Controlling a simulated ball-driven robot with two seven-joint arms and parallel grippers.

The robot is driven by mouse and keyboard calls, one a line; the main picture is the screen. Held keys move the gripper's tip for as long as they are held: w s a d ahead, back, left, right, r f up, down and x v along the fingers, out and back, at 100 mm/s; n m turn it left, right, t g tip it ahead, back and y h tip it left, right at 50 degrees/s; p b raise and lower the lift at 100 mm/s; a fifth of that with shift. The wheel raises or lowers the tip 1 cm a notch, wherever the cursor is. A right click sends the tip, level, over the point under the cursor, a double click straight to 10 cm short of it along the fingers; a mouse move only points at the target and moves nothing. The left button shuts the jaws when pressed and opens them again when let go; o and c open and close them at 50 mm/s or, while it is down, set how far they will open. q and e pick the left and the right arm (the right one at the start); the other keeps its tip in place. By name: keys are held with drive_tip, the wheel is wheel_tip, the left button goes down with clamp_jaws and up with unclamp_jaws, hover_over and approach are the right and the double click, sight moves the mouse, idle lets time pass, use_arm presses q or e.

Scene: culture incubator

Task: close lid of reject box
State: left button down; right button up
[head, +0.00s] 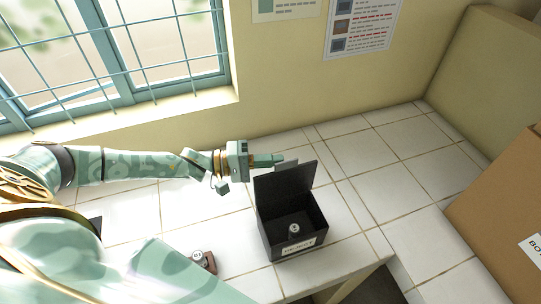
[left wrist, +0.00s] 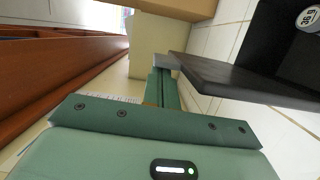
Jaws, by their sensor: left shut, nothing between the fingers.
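The black reject box (head: 290,243) stands on the white tiled counter with a label on its front. Its lid (head: 284,188) is open and stands up, leaning slightly back. A small round white-topped item (head: 294,228) lies inside the box. My left gripper (head: 285,162) is shut and empty, behind the lid's upper edge. In the left wrist view, the fingertips (left wrist: 166,62) are close to the edge of the dark lid (left wrist: 235,80); whether they touch it I cannot tell. My right gripper is not in view.
A small item with a round white top (head: 198,257) lies on the counter left of the box. A cardboard box (head: 505,215) stands at the right. The tiles (head: 385,150) behind and right of the reject box are clear. A barred window is at the left.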

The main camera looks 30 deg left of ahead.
use_arm(q)
drive_tip(key=s+d+f+m+y+p, duration=0.1)
drive_tip(key=s+d+m+y+p, duration=0.1)
drive_tip(key=s+d+m+p, duration=0.5)
drive_tip(key=s+d+f+m, duration=0.1)
drive_tip(key=f+m, duration=0.1)
drive_tip(key=f, duration=0.1)
drive_tip(key=s+d+f+m+y, duration=0.1)
drive_tip(key=d+f+m, duration=0.1)
drive_tip(key=f, duration=0.2)
drive_tip(key=s+d+f+m+t+y+b, duration=0.1)
drive_tip(key=d+f+m, duration=0.1)
drive_tip(key=f, duration=0.1)
drive_tip(key=shift+s+d+f+m, duration=0.1)
drive_tip(key=shift+s+f+m, duration=0.25)
drive_tip(key=shift+s+m, duration=0.05)
drive_tip(key=shift+d+f+b, duration=0.1)
drive_tip(key=shift+f+b, duration=0.35)
drive_tip(key=shift+f, duration=0.2)
drive_tip(key=shift+s, duration=0.1)
